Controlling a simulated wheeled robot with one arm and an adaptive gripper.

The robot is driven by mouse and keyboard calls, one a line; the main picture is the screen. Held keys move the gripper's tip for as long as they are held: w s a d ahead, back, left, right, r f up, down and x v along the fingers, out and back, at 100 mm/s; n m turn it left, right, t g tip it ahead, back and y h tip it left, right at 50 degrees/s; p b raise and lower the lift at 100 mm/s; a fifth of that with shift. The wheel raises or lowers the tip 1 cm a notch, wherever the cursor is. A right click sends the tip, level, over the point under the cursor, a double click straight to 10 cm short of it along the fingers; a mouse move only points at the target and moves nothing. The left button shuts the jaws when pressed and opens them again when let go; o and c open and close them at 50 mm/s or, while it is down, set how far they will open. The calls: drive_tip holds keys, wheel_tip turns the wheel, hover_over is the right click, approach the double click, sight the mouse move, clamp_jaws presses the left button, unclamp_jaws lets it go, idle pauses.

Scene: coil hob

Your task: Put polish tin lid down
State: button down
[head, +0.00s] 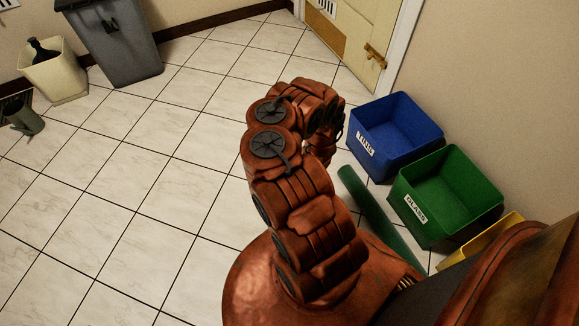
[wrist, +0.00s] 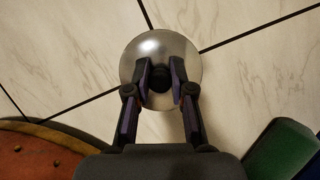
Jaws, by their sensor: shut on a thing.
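The polish tin lid (wrist: 144,48) is a round, shiny silver disc with a dark knob in its middle. It shows in the wrist view, with the tiled floor behind it. My gripper (wrist: 160,72) is shut on the lid at its dark knob. I cannot tell how high the lid is above the floor. In the head view my copper-coloured arm bends over and hides the gripper and the lid.
A blue bin labelled TINS (head: 370,135) and a green bin labelled GLASS (head: 425,205) stand along the right wall, with a yellow bin (head: 480,240) nearer. A green tube-like thing (head: 375,210) lies beside them. Tiled floor (head: 160,195) to the left is clear.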

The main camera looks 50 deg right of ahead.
drive_tip(key=shift+s+a+f, duration=0.1)
drive_tip(key=shift+s+f, duration=0.2)
drive_tip(key=shift+s, duration=0.2)
drive_tip(key=w+d+b, duration=0.1)
drive_tip(key=b, duration=0.2)
drive_tip(key=w+d+b, duration=0.2)
drive_tip(key=b, duration=0.1)
drive_tip(key=shift+w+f, duration=0.3)
drive_tip(key=shift+f, duration=0.1)
drive_tip(key=shift+w+d+r, duration=0.1)
drive_tip(key=shift+w+d, duration=0.25)
drive_tip(key=shift+d, duration=0.15)
drive_tip(key=shift+w+d+f+b, duration=0.15)
drive_tip(key=shift+w+d+b, duration=0.6)
drive_tip(key=shift+w+d, duration=0.55)
drive_tip(key=shift+w+d+f+b, duration=0.1)
drive_tip(key=shift+w+d+b, duration=0.6)
drive_tip(key=shift+w+d, duration=0.95)
drive_tip(key=shift+w, duration=0.05)
drive_tip(key=shift+w+d+f, duration=0.1)
drive_tip(key=shift+w+d, duration=0.2)
drive_tip(key=shift+w, duration=0.25)
wheel_tip(320, 180, down, 4)
drive_tip(key=shift+w+r+b, duration=0.1)
drive_tip(key=shift+r+b, duration=0.05)
drive_tip(key=shift+b, duration=1.05)
drive_tip(key=shift+d+r, duration=0.1)
